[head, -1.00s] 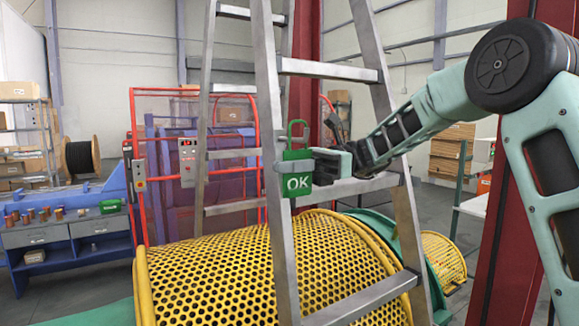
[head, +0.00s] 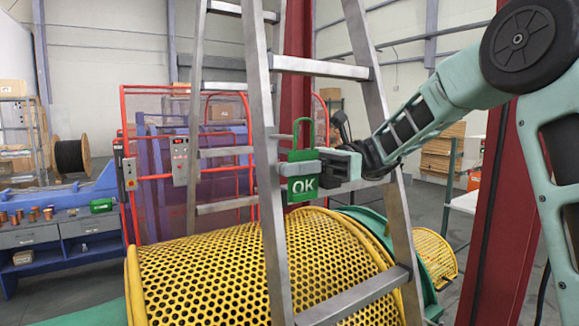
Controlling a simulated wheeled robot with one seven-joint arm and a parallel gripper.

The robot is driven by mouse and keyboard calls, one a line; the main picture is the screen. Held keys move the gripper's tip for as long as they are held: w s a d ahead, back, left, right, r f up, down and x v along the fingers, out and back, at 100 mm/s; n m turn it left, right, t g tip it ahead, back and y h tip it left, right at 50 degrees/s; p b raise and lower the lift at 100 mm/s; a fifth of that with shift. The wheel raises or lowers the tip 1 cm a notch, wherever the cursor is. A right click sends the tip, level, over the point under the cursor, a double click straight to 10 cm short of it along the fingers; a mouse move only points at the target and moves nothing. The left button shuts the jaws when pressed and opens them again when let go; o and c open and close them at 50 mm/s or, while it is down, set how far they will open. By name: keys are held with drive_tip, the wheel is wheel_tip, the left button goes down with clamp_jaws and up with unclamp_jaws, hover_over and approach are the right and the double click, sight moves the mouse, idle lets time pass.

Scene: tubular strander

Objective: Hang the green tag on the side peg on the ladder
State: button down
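The green tag (head: 302,188), marked OK and topped by a hook-shaped loop, hangs upright in my gripper (head: 300,168). The grey fingers are shut across its middle, and the arm reaches in from the right. The tag is just right of the front left rail of the metal ladder (head: 268,190), between its two front rails. I cannot tell whether the tag touches the rail.
A yellow perforated drum guard (head: 205,275) lies behind the ladder's foot. A red column (head: 490,230) stands at right. A red-framed fence (head: 128,160) and a blue bench (head: 60,240) with small spools and a green object (head: 101,205) are at left.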

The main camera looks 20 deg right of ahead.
drive_tip(key=shift+s+d, duration=0.2)
drive_tip(key=shift+s, duration=0.9)
drive_tip(key=shift+s+d, duration=0.2)
drive_tip(key=shift+s, duration=0.9)
